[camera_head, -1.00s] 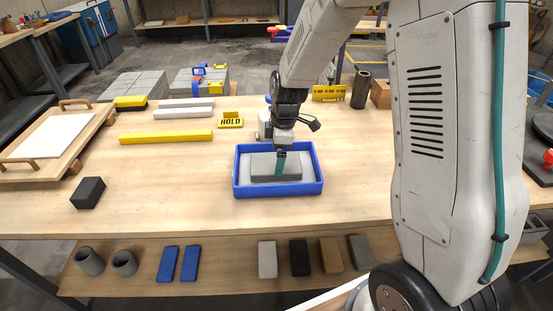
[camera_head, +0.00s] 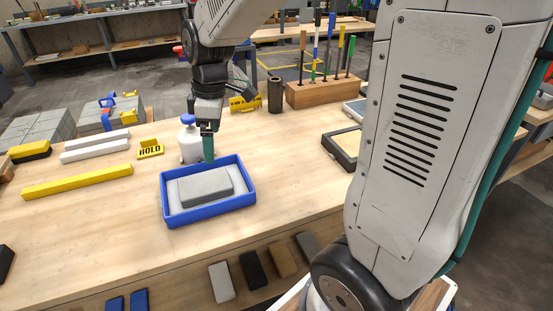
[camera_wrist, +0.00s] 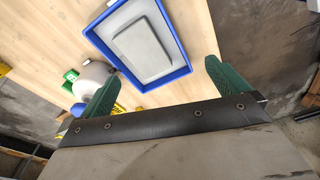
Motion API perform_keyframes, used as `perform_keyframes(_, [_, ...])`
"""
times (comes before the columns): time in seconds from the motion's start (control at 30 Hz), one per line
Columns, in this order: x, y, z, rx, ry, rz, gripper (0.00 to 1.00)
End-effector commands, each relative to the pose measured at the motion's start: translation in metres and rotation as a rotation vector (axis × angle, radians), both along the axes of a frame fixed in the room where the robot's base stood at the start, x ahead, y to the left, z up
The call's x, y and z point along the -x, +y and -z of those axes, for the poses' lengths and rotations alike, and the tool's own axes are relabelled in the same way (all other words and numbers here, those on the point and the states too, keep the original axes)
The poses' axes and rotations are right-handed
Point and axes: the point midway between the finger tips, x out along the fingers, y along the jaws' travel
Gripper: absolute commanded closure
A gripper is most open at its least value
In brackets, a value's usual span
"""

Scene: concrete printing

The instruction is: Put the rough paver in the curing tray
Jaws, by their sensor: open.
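The blue curing tray (camera_head: 246,198) stands on the wooden table, with a pale layer inside its walls. A grey paver (camera_head: 206,185) lies flat in the tray; I cannot tell its surface texture well. In the wrist view the paver (camera_wrist: 142,47) lies within the tray walls (camera_wrist: 183,71). My gripper (camera_head: 208,148) is above the back edge of the tray, apart from the paver. In the wrist view its green fingers (camera_wrist: 160,86) are spread wide with nothing between them.
A white bottle with a blue cap (camera_head: 189,144) stands close behind the tray, beside my gripper. A yellow HOLD sign (camera_head: 150,149) and yellow bar (camera_head: 78,180) are to the left. A dark-framed tray (camera_head: 343,147) is to the right. Several blocks sit on the lower shelf.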

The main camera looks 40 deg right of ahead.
Motion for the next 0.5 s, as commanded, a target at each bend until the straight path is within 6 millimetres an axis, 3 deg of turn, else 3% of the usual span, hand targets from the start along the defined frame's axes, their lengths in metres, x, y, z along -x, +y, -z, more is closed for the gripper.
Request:
perform_keyframes(0.03, [0.022, 0.0, -0.017, 0.002, -0.009, 0.077, 0.0])
perform_keyframes(0.2, [0.095, -0.004, -0.049, 0.007, -0.003, 0.367, 0.0])
perform_keyframes(0.4, [0.174, -0.009, -0.063, 0.011, -0.007, 0.696, 0.0])
perform_keyframes(0.5, [0.202, -0.012, -0.062, 0.009, -0.009, 0.823, 0.0])
